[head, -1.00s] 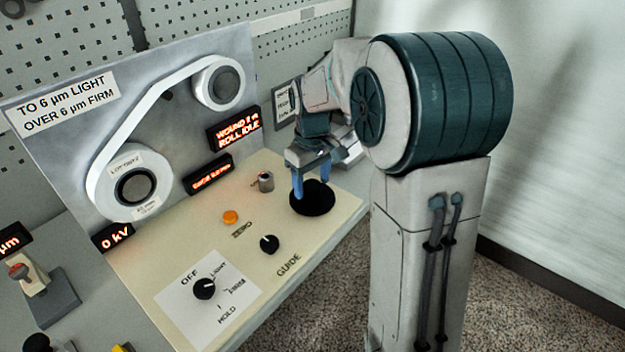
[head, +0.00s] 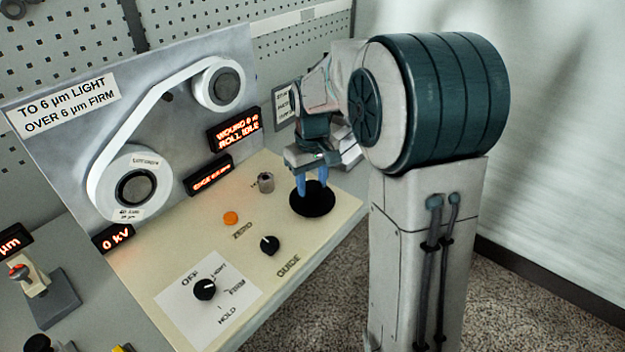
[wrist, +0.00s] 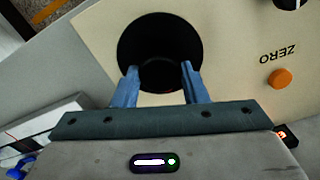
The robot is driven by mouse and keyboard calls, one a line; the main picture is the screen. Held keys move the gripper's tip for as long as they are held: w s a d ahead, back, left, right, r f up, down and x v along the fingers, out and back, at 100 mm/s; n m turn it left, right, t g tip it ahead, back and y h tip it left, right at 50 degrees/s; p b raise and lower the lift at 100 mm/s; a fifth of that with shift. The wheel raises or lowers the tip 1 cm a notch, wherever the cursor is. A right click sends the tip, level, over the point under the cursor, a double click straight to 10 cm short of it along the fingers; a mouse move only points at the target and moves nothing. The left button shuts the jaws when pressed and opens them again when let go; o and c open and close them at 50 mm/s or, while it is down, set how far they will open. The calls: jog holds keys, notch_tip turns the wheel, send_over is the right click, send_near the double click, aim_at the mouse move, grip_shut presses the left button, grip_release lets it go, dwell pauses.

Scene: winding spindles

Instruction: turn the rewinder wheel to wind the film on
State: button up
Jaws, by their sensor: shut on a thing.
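The rewinder wheel (head: 318,203) is a black round disc on the right end of the cream panel. It also shows in the wrist view (wrist: 158,32), below my fingers. My gripper (head: 312,188) points down at it, its blue fingers shut on the black wheel's middle; the exact contact is hard to see. In the wrist view my gripper's fingers (wrist: 158,72) stand either side of a dark central part. The white film (head: 150,115) runs from the lower left roll (head: 107,200) up to the upper right roll (head: 203,85). A display (head: 237,130) reads "ROLL IDLE" on its lower line.
The cream panel carries a mode knob (head: 204,289) with OFF, LIGHT, FIRM and HOLD marks, a guide knob (head: 269,245), an orange zero button (head: 231,218) and a small metal post (head: 265,182).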

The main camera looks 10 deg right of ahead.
aim_at(312, 185)
jog(key=m, duration=0.4)
jog(key=m+p, duration=0.1)
jog(key=m, duration=0.4)
jog(key=m+p, duration=0.1)
jog(key=m, duration=0.3)
jog(key=shift+r+m, duration=0.1)
jog(key=shift+m, duration=0.2)
jog(key=shift+m+p, duration=0.45)
jog(key=shift+m, duration=1.65)
jog(key=shift+w, duration=0.1)
jog(key=o, duration=1)
jog(key=shift+c, duration=0.2)
notch_tip(312, 185, up, 14)
